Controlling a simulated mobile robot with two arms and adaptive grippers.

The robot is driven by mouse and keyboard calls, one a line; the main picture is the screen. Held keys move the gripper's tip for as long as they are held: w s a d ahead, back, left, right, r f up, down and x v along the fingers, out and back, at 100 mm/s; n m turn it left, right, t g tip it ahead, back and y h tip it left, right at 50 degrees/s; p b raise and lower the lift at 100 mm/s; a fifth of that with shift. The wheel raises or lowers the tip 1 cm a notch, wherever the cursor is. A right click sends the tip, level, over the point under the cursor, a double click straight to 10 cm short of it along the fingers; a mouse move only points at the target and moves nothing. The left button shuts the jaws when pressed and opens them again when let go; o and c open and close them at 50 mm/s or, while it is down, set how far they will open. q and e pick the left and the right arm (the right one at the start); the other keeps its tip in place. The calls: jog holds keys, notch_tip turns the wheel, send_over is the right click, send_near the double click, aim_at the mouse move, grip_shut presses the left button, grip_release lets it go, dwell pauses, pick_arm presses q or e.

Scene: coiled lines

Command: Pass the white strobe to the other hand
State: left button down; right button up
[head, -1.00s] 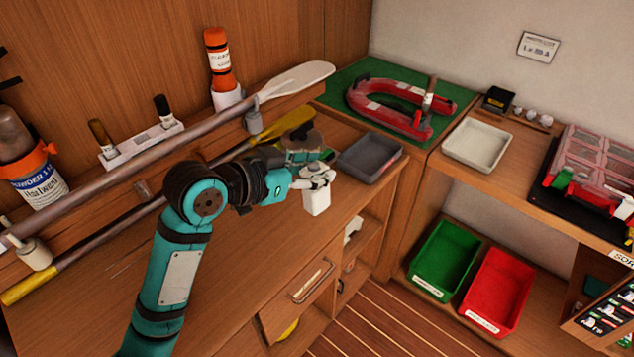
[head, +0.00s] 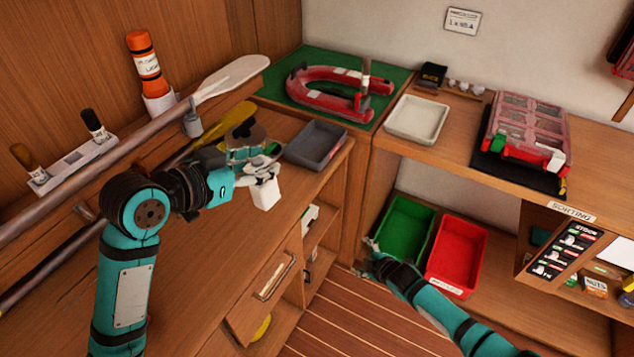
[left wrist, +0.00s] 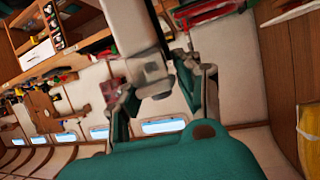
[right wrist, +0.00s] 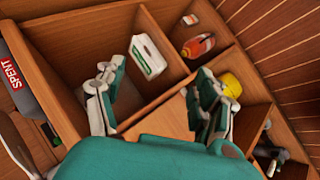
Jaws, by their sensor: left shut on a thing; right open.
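The white strobe (head: 266,195) is a small white block held above the front edge of the wooden bench. My left gripper (head: 262,170) is shut on its upper part, and the strobe hangs below the fingers. In the left wrist view the strobe (left wrist: 128,28) shows as a pale block between the fingertips. My right gripper (head: 371,248) is open and empty, lower and to the right, in front of the green bin. In the right wrist view its fingers (right wrist: 157,95) are spread, with cabinet shelves beyond them. The two grippers are well apart.
A grey tray (head: 317,145) lies on the bench behind the strobe. The green bin (head: 404,229) and red bin (head: 457,255) stand low at the right. The cabinet's open compartments (head: 316,240) face the gap between the grippers. A white tray (head: 417,118) sits on the back counter.

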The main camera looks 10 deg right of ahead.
jog(key=w+a+r+n+t+y, duration=0.1)
jog(key=w+a+r+n, duration=0.25)
jog(key=r, duration=0.55)
jog(key=w+a+r+n+t+y, duration=0.1)
jog(key=w+a+r+n+y, duration=0.3)
jog(key=r, duration=0.6)
jog(key=a+r+n+h, duration=0.1)
jog(key=a+r+n, duration=0.1)
jog(key=r+n, duration=0.5)
jog(key=s+a+r+n+y, duration=0.1)
jog(key=s+a+r+n, duration=0.1)
jog(key=r, duration=0.3)
jog(key=s+a+r+n+y, duration=0.1)
jog(key=s+r+n, duration=0.1)
jog(key=r, duration=0.3)
pick_arm(q)
jog(key=shift+s, duration=0.1)
pick_arm(e)
jog(key=n+g+y, duration=0.2)
jog(key=n+g, duration=0.1)
jog(key=n, duration=0.9)
send_near(262, 183)
jog(key=x, duration=1)
jog(key=shift+w, duration=0.5)
